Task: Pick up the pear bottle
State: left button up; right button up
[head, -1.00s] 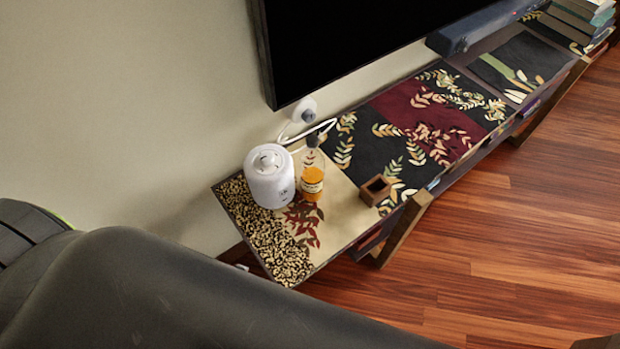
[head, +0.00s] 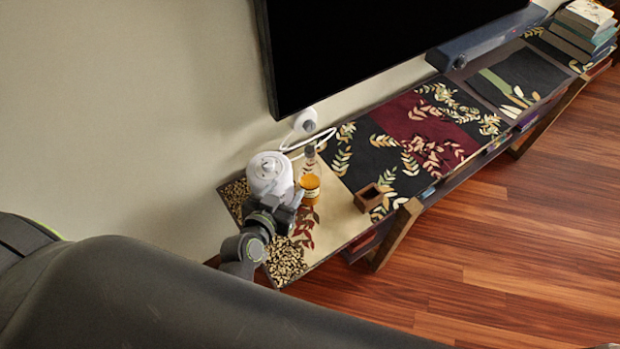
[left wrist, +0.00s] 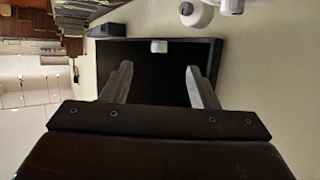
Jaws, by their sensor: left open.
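The pear bottle (head: 309,187), a clear-necked bottle with orange contents and a label, stands upright on the left end of the low shelf unit. My left gripper (head: 289,203) is in front of the white appliance and just left of the bottle in the head view. It is open, and its fingers (left wrist: 155,88) stand wide apart with nothing between them in the left wrist view. Whether it touches anything is unclear. I do not make out the bottle in the left wrist view. My right gripper is not in view.
A white rounded appliance (head: 268,172) stands left of the bottle, partly hidden by my gripper. A small brown wooden box (head: 369,198) stands to the right. A large black screen (head: 370,45) hangs on the wall behind. A white cable runs behind the bottle.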

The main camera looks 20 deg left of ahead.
pick_arm(q)
send_near(308, 160)
jog(key=w, duration=0.2)
jog(key=b+x, duration=0.1)
jog(key=x, duration=0.1)
jog(key=b+x, duration=0.1)
jog(key=x, duration=0.2)
jog(key=shift+s+a+f, duration=0.1)
jog(key=shift+s+f, duration=0.1)
jog(key=shift+f, duration=0.2)
jog(key=b+x, duration=0.3)
jog(key=shift+w+f, duration=0.15)
jog(key=shift+w, duration=0.25)
jog(key=shift+w+f+b, duration=0.1)
jog(key=shift+w+b, duration=0.25)
jog(key=shift+w, duration=0.2)
grip_shut()
jog(key=shift+r, duration=0.25)
